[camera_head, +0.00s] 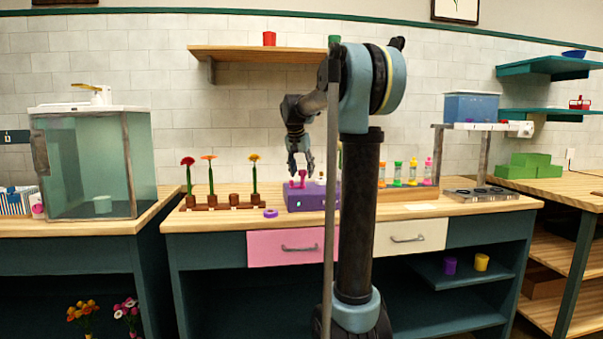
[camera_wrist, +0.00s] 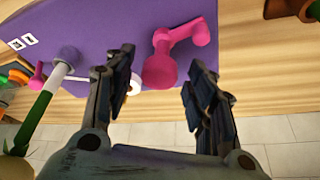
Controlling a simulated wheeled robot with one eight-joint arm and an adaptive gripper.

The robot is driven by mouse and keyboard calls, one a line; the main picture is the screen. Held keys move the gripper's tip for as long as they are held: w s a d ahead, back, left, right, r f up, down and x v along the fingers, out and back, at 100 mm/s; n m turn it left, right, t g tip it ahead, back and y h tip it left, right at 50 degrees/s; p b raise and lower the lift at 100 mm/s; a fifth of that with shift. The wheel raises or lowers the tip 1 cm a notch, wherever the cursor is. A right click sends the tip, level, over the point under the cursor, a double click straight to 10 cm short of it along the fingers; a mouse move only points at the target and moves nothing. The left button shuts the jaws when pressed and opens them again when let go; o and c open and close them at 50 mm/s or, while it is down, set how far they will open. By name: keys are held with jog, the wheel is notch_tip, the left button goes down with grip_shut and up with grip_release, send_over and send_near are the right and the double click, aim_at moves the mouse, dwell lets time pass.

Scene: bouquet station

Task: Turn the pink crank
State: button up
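The pink crank (camera_head: 299,179) stands on top of a purple box (camera_head: 312,200) on the wooden counter, left of my column in the head view. In the wrist view the pink crank (camera_wrist: 172,58) has a round base and an arm leading to a knob at the upper right. My gripper (camera_head: 300,168) is just above the crank, pointing down. In the wrist view my gripper (camera_wrist: 160,85) has its two fingers spread, with the crank's base beyond and between the tips. Nothing is held. Whether a finger touches the crank is not clear.
A white-topped green stem (camera_wrist: 45,100) stands close to my left finger in the wrist view. A flower rack (camera_head: 220,203) and a purple ring (camera_head: 271,213) lie left of the box. Several coloured bottles (camera_head: 397,174) stand to the right, and a shelf (camera_head: 262,54) hangs above.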

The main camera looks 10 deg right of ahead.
jog(key=v, duration=1.2)
jog(key=shift+f, duration=0.1)
dwell(0.4)
